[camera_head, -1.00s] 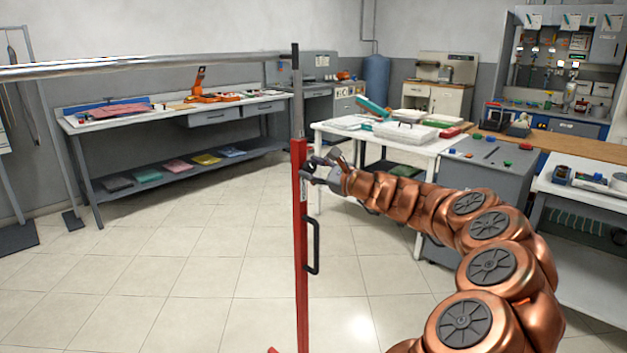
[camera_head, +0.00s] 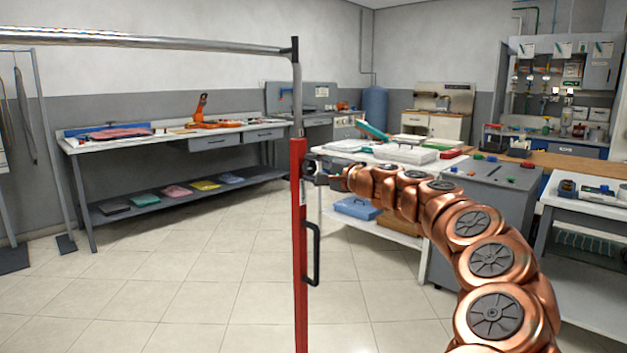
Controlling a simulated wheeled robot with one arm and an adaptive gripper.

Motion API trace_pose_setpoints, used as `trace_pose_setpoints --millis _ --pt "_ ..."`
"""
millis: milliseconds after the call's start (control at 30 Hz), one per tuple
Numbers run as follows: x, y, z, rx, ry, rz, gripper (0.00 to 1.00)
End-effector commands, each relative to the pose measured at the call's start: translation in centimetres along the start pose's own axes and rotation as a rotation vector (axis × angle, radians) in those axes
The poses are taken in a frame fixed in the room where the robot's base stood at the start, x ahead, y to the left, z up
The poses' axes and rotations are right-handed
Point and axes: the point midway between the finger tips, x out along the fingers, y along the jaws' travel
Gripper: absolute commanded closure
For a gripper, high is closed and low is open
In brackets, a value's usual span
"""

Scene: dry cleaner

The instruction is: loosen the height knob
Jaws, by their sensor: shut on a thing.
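A red upright post (camera_head: 300,250) stands in the middle, with a chrome rail (camera_head: 140,41) running left from the top of the grey inner tube (camera_head: 297,90). A black handle (camera_head: 315,255) is fixed to the post's right side. My gripper (camera_head: 312,168) is at the upper right side of the post, near the top of its red part. It is shut on the height knob there. The knob is mostly hidden by the fingers and very small in view. My copper arm reaches in from the lower right.
A workbench (camera_head: 85,146) with tools stands behind at the left. A white table (camera_head: 375,158) with boxes and a grey cabinet (camera_head: 490,200) stand behind my arm at the right. The tiled floor (camera_head: 200,290) around the post is clear.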

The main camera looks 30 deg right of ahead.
Motion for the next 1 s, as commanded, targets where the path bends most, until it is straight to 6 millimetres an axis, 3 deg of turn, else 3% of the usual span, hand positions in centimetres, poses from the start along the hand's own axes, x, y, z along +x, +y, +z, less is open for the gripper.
trace_pose_setpoints --millis 300,800,833,1000 --pt "0.09 0.25 0.08 -0.105 -0.002 0.003 0.92" --pt "0.09 0.16 0.11 -0.121 -0.003 0.003 0.92" --pt "0.09 0.16 0.11 -0.121 -0.003 0.003 0.55" --pt "0.07 0.12 0.09 -0.121 -0.002 0.002 0.37"
